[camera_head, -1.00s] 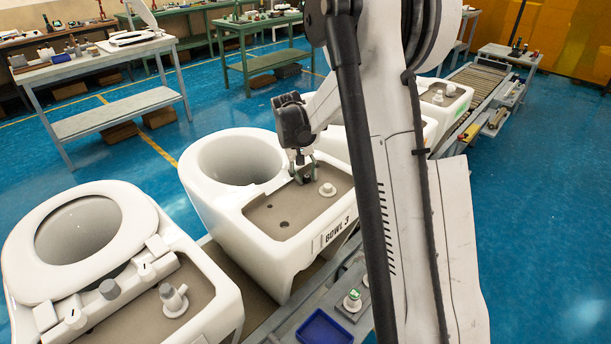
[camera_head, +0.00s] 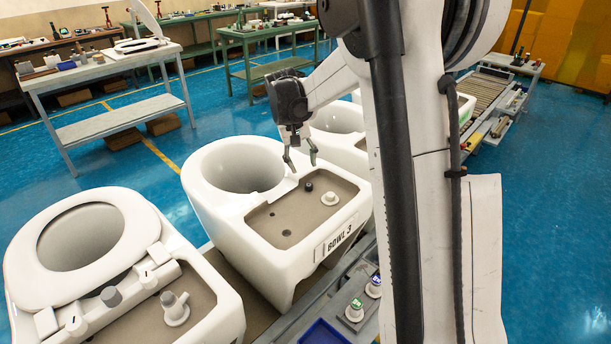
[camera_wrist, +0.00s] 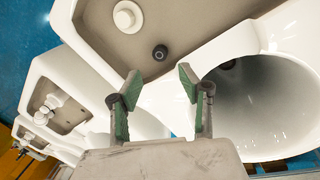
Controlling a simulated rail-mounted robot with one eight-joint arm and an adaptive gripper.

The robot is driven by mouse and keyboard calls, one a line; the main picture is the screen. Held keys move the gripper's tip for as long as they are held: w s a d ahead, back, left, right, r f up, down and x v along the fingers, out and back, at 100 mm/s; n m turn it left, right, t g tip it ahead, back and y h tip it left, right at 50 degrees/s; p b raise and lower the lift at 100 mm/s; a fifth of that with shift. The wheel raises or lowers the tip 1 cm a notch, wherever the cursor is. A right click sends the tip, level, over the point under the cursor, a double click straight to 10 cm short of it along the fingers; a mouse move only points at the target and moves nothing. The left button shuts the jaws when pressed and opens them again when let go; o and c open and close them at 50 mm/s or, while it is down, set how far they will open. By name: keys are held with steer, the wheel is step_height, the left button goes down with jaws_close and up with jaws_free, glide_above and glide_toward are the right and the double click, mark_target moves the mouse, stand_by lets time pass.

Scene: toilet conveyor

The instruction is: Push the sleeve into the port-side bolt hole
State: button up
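The sleeve (camera_head: 308,187) is a short dark grey ring on the recessed deck of the white bowl marked BOWL 3 (camera_head: 255,246). In the wrist view, the sleeve (camera_wrist: 160,52) looks upright and appears seated at a hole, with a little of it standing above the deck; its depth cannot be told. The hole under it is hidden. Another dark bolt hole (camera_head: 286,233) is open at the deck's near side, and a smaller dark spot (camera_head: 271,214) lies between. My gripper (camera_head: 301,160) is open and empty, above and apart from the sleeve. Its green-padded fingers (camera_wrist: 160,82) are spread.
A white round fitting (camera_head: 329,198) stands close beside the sleeve. A bowl with a seat (camera_head: 85,235) is at left; further bowls (camera_head: 338,120) stand behind my arm. Small parts (camera_head: 354,310) and a blue tray (camera_head: 322,332) lie on the near rail.

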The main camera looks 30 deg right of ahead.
steer(key=v, duration=0.3)
steer(key=shift+r, duration=0.25)
